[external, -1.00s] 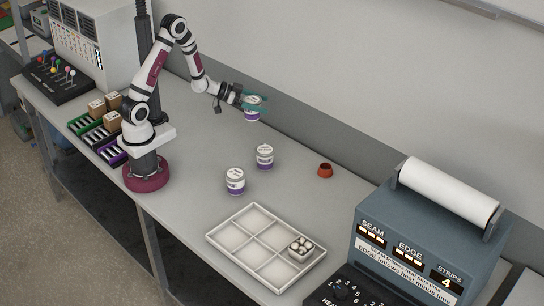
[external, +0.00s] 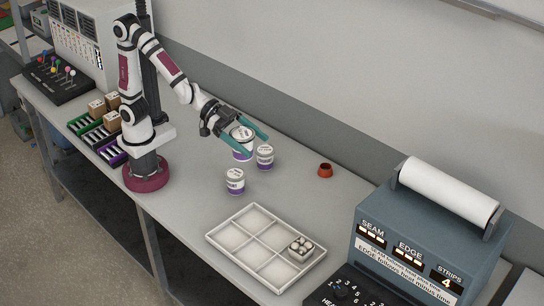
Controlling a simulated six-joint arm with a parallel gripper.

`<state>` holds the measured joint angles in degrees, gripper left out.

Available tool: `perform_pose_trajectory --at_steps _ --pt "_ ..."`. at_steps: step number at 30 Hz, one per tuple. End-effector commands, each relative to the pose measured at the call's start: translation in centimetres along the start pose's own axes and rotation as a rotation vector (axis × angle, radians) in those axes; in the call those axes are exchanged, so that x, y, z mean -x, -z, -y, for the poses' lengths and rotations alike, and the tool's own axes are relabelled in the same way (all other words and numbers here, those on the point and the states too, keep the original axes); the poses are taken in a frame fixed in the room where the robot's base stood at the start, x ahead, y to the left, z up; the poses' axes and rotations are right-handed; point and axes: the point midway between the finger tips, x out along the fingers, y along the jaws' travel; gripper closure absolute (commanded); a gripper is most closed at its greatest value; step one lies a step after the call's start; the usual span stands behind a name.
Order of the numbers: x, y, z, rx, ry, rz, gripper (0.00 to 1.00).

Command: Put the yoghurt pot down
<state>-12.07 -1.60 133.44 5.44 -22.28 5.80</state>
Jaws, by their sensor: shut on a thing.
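My gripper (external: 254,141) has long teal fingers, shut on a white yoghurt pot (external: 242,149) with a purple band. It holds this pot close behind two like pots. One pot (external: 265,157) stands on the bench just right of the held one, and another pot (external: 235,182) stands nearer the camera. The fingers reach past the held pot's top on both sides. I cannot tell whether its base touches the bench or whether it touches the pot on its right.
A white compartment tray (external: 212,238) with a small box (external: 300,248) in one cell lies in front. A small red pot (external: 325,170) stands right. A large grey machine (external: 420,235) fills the right side. The bench between the red pot and the tray is clear.

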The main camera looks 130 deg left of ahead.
Motion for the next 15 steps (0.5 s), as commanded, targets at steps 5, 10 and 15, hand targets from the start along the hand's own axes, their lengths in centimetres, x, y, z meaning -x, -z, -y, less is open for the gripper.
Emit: perform_pose_trajectory --at_steps 5,10,15 --pt "-0.7 1.3 -1.7 0.011 0.022 -0.002 0.74" --pt "-2.0 2.1 -1.8 0.037 0.082 -0.001 0.74" --pt "-4.1 2.3 -0.3 0.087 0.206 0.001 0.74"
